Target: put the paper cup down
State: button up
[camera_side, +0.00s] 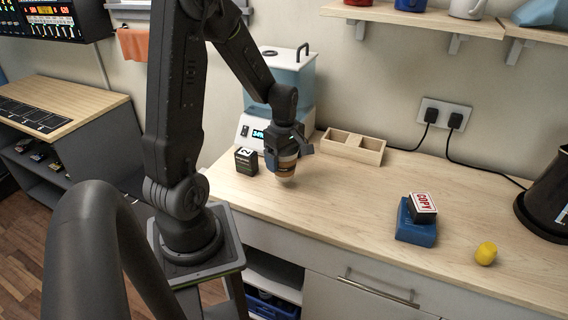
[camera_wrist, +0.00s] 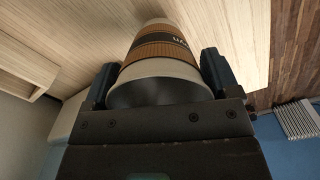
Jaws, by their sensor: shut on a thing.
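The paper cup (camera_side: 286,166) is white with a brown sleeve and hangs at the end of my arm near the back of the wooden counter (camera_side: 340,205). My gripper (camera_side: 288,148) is shut on it, pointing down. In the wrist view the cup (camera_wrist: 160,62) lies between the two fingers of my gripper (camera_wrist: 157,75), with its wide dark end towards the camera and lettering on the sleeve. The cup's lower end is close to the counter top; I cannot tell whether it touches.
A black box (camera_side: 246,161) stands just left of the cup. A water-bath device (camera_side: 285,85) is behind, and a wooden divided tray (camera_side: 352,147) behind right. A blue block (camera_side: 416,224) with a COPY stamp (camera_side: 423,203) and a yellow object (camera_side: 486,254) lie right. The counter between is clear.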

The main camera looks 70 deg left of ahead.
jog(key=shift+f, duration=1.05)
jog(key=shift+f, duration=0.2)
jog(key=o, duration=0.8)
jog(key=shift+c, duration=0.2)
notch_tip(320, 180, up, 12)
jog(key=s+d+r+m+t, duration=0.2)
jog(key=s+d+r+m, duration=0.1)
jog(key=d+m, duration=0.7)
jog(key=s+d+r+m+t, duration=0.3)
jog(key=d+r+m, duration=0.2)
jog(key=d+m, duration=0.6)
jog(key=shift+s+d+r+m+t, duration=0.15)
jog(key=shift+d+r+m+t, duration=0.15)
jog(key=shift+m, duration=0.4)
